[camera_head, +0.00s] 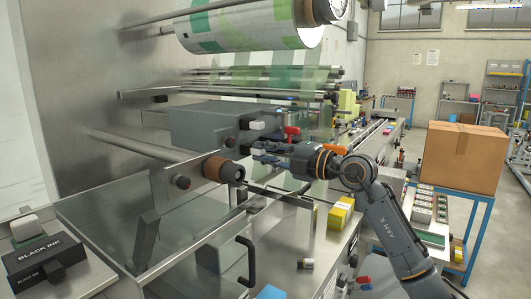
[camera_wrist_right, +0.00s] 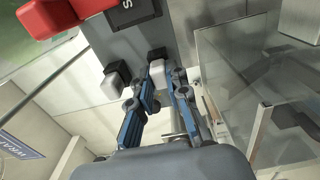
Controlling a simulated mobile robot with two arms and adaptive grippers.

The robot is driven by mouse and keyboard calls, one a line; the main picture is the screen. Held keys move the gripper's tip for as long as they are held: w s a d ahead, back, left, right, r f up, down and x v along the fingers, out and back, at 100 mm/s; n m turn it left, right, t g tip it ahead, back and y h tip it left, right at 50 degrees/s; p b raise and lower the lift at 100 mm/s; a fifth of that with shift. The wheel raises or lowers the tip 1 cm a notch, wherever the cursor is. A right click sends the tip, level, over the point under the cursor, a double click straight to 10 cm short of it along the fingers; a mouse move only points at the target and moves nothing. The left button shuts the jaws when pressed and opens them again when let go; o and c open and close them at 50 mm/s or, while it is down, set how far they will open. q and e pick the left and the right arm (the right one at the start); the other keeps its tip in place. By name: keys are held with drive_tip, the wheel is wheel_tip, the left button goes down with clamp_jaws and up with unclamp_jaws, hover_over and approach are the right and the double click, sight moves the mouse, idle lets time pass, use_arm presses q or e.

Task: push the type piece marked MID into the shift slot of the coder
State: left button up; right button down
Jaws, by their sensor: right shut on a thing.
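The coder (camera_head: 205,125) is a dark grey box on the wrapping machine, left of centre in the head view. Its grey face (camera_wrist_right: 140,42) fills the upper middle of the wrist view. My right gripper (camera_head: 262,152) reaches in from the right, close beside the coder's end. In the wrist view my right gripper's blue fingers (camera_wrist_right: 163,92) are closed around a small white-and-black block (camera_wrist_right: 157,72), seemingly the type piece. A similar block (camera_wrist_right: 112,85) sits just left of the fingers. No MID marking is legible, and I cannot make out the shift slot. My left gripper is out of view.
A red part (camera_wrist_right: 45,18) and a black block marked S (camera_wrist_right: 130,10) are near the coder. A clear guard panel (camera_wrist_right: 250,90) stands right of the fingers. A cardboard box (camera_head: 465,155) stands at right.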

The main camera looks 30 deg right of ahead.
drive_tip(key=c, duration=1.2)
unclamp_jaws()
drive_tip(key=shift+w+a, duration=0.1)
drive_tip(key=v, duration=1.2)
drive_tip(key=shift+f, duration=0.1)
